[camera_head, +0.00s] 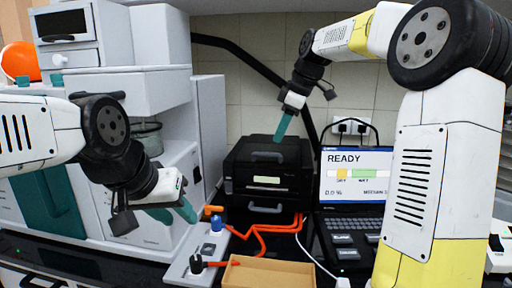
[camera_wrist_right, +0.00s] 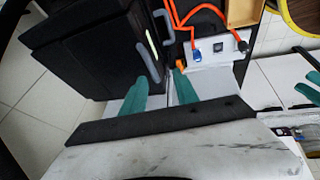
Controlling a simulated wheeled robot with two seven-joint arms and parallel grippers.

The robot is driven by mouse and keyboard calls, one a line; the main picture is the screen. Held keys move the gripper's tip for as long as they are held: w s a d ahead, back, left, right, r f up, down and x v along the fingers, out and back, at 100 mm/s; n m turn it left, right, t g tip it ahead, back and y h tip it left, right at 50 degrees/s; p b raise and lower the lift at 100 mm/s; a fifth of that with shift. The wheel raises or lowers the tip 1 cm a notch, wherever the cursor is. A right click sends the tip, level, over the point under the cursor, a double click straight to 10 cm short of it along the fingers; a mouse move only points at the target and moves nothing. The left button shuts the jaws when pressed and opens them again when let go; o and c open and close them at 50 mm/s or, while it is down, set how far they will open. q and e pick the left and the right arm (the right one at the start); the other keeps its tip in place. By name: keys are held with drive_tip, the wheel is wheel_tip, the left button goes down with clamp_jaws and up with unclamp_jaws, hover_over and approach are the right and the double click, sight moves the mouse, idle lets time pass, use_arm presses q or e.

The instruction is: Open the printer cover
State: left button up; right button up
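The black printer (camera_head: 265,180) stands against the tiled wall in the middle of the head view. Its top cover (camera_head: 262,150) looks shut. A label and a grey handle (camera_head: 265,208) are on its front. In the right wrist view the printer (camera_wrist_right: 80,50) is at upper left, turned on its side. My right gripper (camera_head: 283,124) is above the printer's top, pointing down; its teal fingers (camera_wrist_right: 160,92) are apart with nothing between them. Whether a fingertip touches the cover is unclear. My left gripper (camera_head: 174,213) is open and empty, left of the printer and lower.
A laptop (camera_head: 355,178) reading READY stands right of the printer. A grey switch panel (camera_head: 197,262) with knobs and orange cables lies in front, beside a cardboard tray (camera_head: 268,275). A large white machine (camera_head: 150,90) fills the left.

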sight(268, 154)
drive_tip(key=shift+n+y, duration=0.3)
drive_tip(key=shift+n, duration=0.3)
drive_tip(key=w+a+f, duration=0.1)
drive_tip(key=f, duration=0.1)
drive_tip(key=w+a+f, duration=0.1)
drive_tip(key=w+f, duration=0.1)
drive_tip(key=f, duration=0.1)
drive_tip(key=w+a+f, duration=0.1)
drive_tip(key=f, duration=0.1)
drive_tip(key=shift+w+a+f, duration=0.2)
drive_tip(key=shift+w+a, duration=0.05)
drive_tip(key=shift+w, duration=0.1)
clamp_jaws()
idle(0.7)
